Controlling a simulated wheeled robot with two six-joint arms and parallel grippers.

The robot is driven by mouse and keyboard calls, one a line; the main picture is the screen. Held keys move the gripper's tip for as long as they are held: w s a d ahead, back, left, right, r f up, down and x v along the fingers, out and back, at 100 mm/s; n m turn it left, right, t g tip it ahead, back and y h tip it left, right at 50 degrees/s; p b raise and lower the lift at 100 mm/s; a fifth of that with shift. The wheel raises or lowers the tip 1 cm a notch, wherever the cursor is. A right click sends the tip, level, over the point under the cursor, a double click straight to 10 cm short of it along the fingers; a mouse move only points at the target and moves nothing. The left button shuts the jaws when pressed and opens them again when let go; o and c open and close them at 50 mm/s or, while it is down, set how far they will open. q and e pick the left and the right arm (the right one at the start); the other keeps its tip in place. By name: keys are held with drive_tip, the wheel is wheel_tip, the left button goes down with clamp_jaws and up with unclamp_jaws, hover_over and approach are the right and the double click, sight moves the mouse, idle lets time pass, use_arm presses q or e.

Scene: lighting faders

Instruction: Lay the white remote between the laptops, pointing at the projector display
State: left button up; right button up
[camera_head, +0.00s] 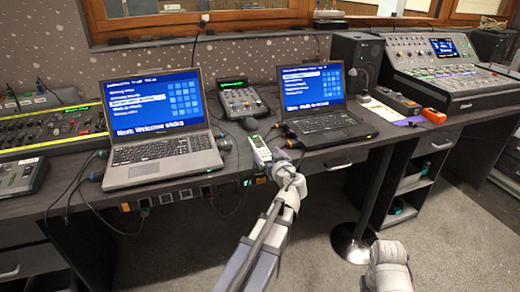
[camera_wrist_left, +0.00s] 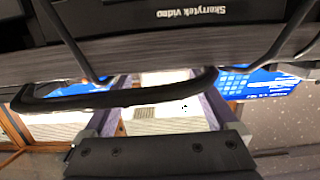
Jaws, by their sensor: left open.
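The white remote (camera_head: 261,151) lies near the table's front edge, between the left laptop (camera_head: 160,150) and the right laptop (camera_head: 322,122). Both laptops have blue screens lit. My left gripper (camera_head: 275,163) is at the remote's near end, at the table edge, and is open. In the left wrist view its two fingers (camera_wrist_left: 160,112) stand apart with a pale surface between them; I cannot tell whether they touch the remote. The wrist partly hides the remote's near end. I cannot make out which thing is the projector display.
A small keypad unit (camera_head: 243,99) with a green display stands behind the remote. Mixing consoles stand at the far left (camera_head: 60,128) and right (camera_head: 445,75).

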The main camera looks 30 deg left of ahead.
sight(263, 150)
use_arm(q)
drive_tip(key=x, duration=0.4)
drive_tip(key=shift+a, duration=0.45)
drive_tip(key=shift+c, duration=0.2)
clamp_jaws()
